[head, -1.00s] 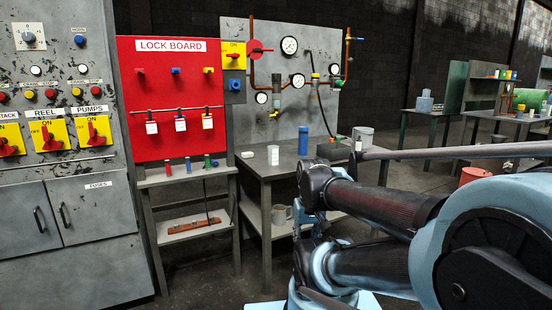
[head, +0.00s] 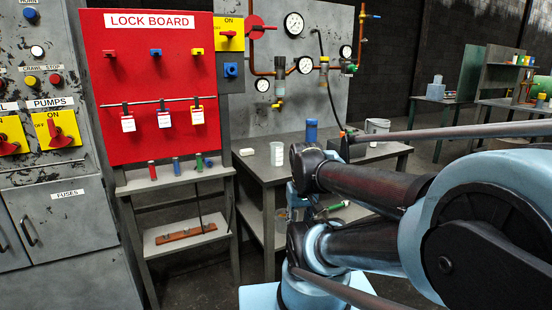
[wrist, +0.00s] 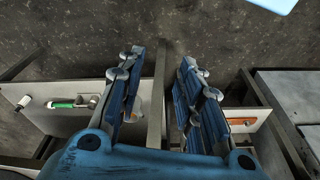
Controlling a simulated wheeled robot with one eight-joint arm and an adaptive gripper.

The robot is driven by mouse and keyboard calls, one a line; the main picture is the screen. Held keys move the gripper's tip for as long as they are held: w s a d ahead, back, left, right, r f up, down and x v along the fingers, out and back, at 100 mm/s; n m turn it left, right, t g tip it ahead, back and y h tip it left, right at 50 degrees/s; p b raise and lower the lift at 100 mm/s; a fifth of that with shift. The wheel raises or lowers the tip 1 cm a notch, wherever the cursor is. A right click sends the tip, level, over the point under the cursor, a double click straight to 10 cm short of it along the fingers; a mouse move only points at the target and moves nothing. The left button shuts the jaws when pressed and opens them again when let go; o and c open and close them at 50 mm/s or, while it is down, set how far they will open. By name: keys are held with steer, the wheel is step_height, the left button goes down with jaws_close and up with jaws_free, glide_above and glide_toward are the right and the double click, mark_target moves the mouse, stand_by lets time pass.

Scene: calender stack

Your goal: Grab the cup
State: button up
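A small white cup-like container (head: 276,153) stands upright on the grey workbench (head: 262,172) in the head view. In the head view my arm hides most of the gripper.
A green-handled tool (wrist: 62,104) lies on the left shelf in the wrist view. The red lock board (head: 155,90) stands left, with a brown object (head: 187,234) on its low shelf.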

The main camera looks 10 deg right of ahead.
steer(key=shift+o, duration=0.8)
steer(key=o, duration=0.8)
steer(key=shift+s+r, duration=0.1)
steer(key=shift+r, duration=0.7)
steer(key=shift+c, duration=0.2)
step_height(320, 180, up, 19)
steer(key=n+t+y, duration=0.1)
steer(key=n+y, duration=0.2)
steer(key=n, duration=0.4)
glide_above(278, 148)
steer(key=s+d, duration=0.1)
steer(key=d, duration=0.2)
steer(key=x, duration=1.1)
steer(key=shift+w+d, duration=0.2)
steer(key=x, duration=0.3)
steer(key=shift+w+a+f, duration=0.2)
steer(key=shift+w, duration=0.2)
steer(key=shift+w+a+f, duration=0.15)
steer(key=shift+w+f, duration=0.05)
steer(key=shift+f, duration=0.45)
